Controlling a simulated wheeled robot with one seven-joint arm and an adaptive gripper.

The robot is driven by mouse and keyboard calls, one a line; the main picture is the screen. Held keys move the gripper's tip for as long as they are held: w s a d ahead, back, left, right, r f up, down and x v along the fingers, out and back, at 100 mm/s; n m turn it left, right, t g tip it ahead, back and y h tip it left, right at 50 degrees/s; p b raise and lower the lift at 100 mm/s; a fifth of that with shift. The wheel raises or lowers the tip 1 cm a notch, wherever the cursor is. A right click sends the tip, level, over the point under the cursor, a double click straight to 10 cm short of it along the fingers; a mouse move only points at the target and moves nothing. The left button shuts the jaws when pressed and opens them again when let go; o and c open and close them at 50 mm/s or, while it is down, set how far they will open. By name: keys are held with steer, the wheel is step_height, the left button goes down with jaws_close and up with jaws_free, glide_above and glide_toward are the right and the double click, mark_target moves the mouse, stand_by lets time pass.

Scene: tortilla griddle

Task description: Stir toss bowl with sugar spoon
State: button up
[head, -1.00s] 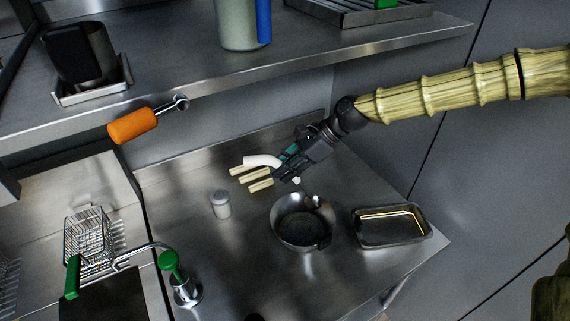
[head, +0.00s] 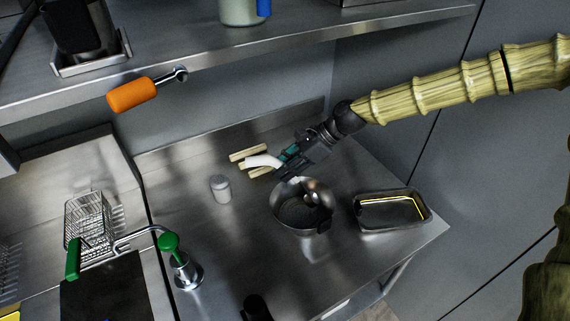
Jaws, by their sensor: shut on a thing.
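The metal toss bowl (head: 283,222) sits upright on the steel counter, right of its middle. My gripper (head: 288,170) is above the counter at the bowl's upper left edge. It is shut on the sugar spoon, whose white handle (head: 262,161) sticks out to the left. The spoon's shiny metal end (head: 313,188) shows over the upper right part of the bowl's opening. I cannot tell whether it touches the inside of the bowl. The fingers partly hide the middle of the spoon.
A rectangular metal pan (head: 375,222) stands right of the bowl. A small white shaker (head: 220,188) stands to its left. Pale sticks (head: 248,153) lie behind the handle.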

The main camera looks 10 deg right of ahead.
steer(key=shift+s+f, duration=0.15)
steer(key=shift+f, duration=0.65)
steer(key=shift+f+b, duration=1)
steer(key=shift+f, duration=1)
steer(key=shift+s+p, duration=1.35)
steer(key=shift+s, duration=0.1)
steer(key=shift+w, duration=0.15)
